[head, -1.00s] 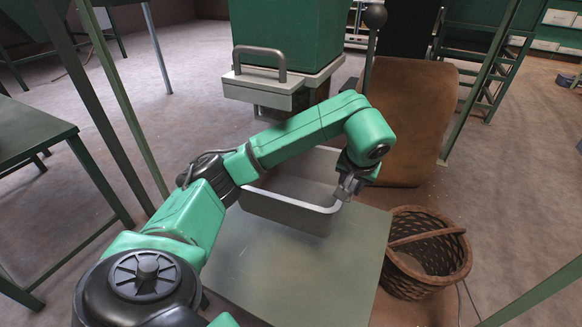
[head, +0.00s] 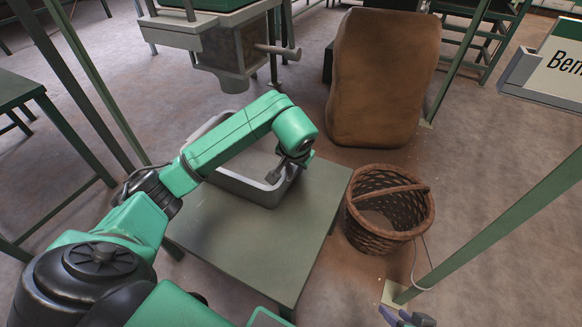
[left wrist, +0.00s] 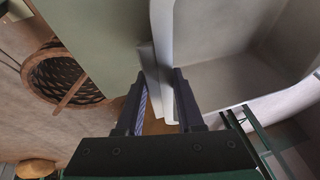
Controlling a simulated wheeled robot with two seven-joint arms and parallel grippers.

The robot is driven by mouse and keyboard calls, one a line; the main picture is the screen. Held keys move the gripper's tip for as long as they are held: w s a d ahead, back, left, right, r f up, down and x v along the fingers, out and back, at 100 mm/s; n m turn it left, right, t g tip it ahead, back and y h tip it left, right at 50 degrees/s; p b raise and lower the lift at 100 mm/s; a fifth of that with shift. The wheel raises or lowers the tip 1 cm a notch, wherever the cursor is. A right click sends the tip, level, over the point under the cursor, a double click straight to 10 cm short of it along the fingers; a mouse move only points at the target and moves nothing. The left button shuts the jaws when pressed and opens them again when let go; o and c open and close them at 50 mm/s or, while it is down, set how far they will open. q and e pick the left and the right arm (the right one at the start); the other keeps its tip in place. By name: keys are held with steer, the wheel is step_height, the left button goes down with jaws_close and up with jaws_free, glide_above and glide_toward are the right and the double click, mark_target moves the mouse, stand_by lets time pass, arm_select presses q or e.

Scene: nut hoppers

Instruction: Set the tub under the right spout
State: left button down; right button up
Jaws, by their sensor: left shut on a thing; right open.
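The grey open tub (head: 267,195) is at the far side of a low green-grey table (head: 250,240) in the head view. I cannot tell whether it rests on the table or hangs just above. My left gripper (head: 282,172) is shut on the tub's near right rim. In the left wrist view, the tub's pale wall (left wrist: 161,45) runs between the fingers of my left gripper (left wrist: 162,95). A grey hopper spout (head: 230,70) is beyond the tub, apart from it. My right gripper (head: 407,319) is open and empty at the bottom edge, partly cut off.
A wicker basket (head: 390,225) stands on the floor right of the table. A large brown sack-like block (head: 380,80) stands behind it. A green post (head: 480,235) slants along the right, and a sign (head: 555,70) is at upper right.

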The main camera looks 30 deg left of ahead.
arm_select(q)
steer(key=shift+f, duration=0.15)
steer(key=c, duration=0.5)
jaws_free()
steer(key=shift+c, duration=0.2)
arm_select(e)
steer(key=shift+w+a+f, duration=0.1)
steer(key=shift+a, duration=0.1)
arm_select(q)
steer(key=p+v, duration=0.3)
steer(key=v, duration=0.9)
arm_select(e)
steer(key=s+d+r+g+h, duration=0.2)
steer(key=s+d+r+g, duration=0.1)
steer(key=s+d+r, duration=0.2)
steer(key=shift+d+r+m+g+h, duration=0.3)
steer(key=shift+d+r+m+g, duration=0.1)
steer(key=shift+d, duration=0.75)
steer(key=shift+s, duration=0.1)
